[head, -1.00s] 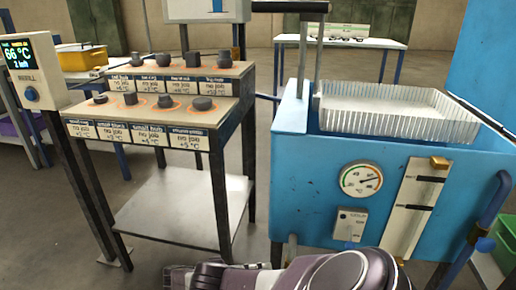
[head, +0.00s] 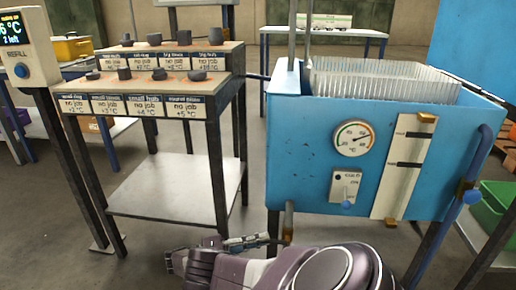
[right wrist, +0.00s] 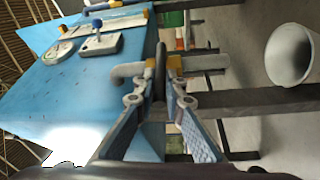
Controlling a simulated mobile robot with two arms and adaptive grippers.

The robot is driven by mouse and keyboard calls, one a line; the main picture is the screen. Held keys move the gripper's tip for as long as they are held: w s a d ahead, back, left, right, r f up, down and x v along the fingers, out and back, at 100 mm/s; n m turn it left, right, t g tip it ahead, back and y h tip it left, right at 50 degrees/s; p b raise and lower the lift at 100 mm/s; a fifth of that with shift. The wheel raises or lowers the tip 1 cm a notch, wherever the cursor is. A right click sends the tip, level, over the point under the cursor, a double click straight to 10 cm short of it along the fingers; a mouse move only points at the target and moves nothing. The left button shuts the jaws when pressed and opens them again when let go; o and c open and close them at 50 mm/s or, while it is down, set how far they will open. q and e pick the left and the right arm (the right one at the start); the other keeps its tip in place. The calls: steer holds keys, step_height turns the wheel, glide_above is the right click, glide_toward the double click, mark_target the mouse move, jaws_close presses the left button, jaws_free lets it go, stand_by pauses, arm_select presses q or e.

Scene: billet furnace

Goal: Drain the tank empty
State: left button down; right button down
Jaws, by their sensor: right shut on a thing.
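The blue tank (head: 300,160) stands at the right of the head view, with a white ribbed basket (head: 385,80) in its top. Its front has a round dial (head: 353,138), a pale upright strip (head: 403,165) with two dark marks, and a small box (head: 345,187) with a blue knob. A short drain pipe (head: 288,220) hangs under its lower left edge. My right gripper (head: 264,240) is at that pipe. In the right wrist view my right gripper (right wrist: 161,68) is shut on a dark lever (right wrist: 159,82). My left gripper is out of view.
A two-step rack (head: 165,90) of dark parts stands left of the tank, with a lower shelf (head: 175,190). A refill panel (head: 25,50) is at far left. A white bucket (right wrist: 289,55) shows in the wrist view. A green bin (head: 497,205) is at right.

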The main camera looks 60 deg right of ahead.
steer(key=shift+w+d, duration=0.1)
stand_by(0.5)
steer(key=c, duration=2)
jaws_free()
